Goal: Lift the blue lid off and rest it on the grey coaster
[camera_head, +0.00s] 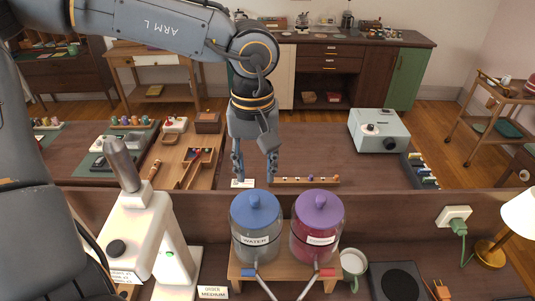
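The blue lid (255,213) sits on the clear dispenser jar labelled WATER (256,254), its round knob on top. My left gripper (255,181) hangs from above with its fingers apart and nothing between them. Its fingertips show just above the knob in the picture and apart from the lid; the exact height gap is hard to judge. A dark grey square with a round pad (398,281) lies at the lower right; I cannot tell for sure whether it is the grey coaster. My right gripper is not in view.
A second jar with a purple lid (319,207) stands close beside the water jar, both on a wooden stand (286,269). A mug (353,263) sits right of it. A white machine (143,234) stands left, a lamp (519,215) far right.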

